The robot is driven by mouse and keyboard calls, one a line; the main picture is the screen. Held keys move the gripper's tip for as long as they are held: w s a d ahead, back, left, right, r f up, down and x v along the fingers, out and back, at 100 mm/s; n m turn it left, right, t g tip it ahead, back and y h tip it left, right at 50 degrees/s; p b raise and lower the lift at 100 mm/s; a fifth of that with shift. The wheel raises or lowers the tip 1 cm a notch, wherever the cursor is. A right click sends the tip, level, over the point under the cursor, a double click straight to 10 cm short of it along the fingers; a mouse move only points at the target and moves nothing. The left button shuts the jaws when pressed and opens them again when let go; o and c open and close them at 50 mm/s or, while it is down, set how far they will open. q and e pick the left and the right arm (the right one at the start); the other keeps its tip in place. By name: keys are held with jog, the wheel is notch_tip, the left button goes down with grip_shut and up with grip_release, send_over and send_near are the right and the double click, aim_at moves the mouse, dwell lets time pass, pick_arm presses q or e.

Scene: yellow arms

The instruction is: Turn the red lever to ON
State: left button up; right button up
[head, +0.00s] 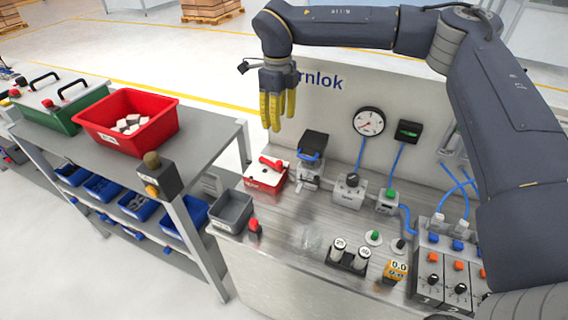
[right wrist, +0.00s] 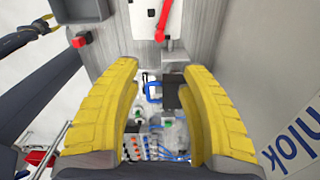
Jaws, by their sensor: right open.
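The red lever (head: 271,163) sits on top of a small white box with a red front label (head: 264,185) on the steel bench. Its handle lies low, slanting across the box towards the left. The lever (right wrist: 162,20) also shows at the top of the right wrist view. The ON marking is too small to read. My right gripper (head: 277,122) is open and empty, pointing down above and behind the lever box, apart from it. In the right wrist view its two yellow fingers frame the bench. My left gripper (right wrist: 42,25) shows small at that view's upper left; its jaws are unclear.
A black-topped device with a blue handle (head: 309,157) stands right of the lever box. A grey bin (head: 231,210) is in front of it. A gauge (head: 368,122) is on the back panel (head: 320,105). A red crate (head: 127,140) stands on the left table.

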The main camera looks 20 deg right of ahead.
aim_at(280, 162)
notch_tip(280, 162, down, 17)
jog(key=shift+f, duration=0.1)
dwell(0.6)
jog(key=shift+c, duration=0.4)
grip_shut()
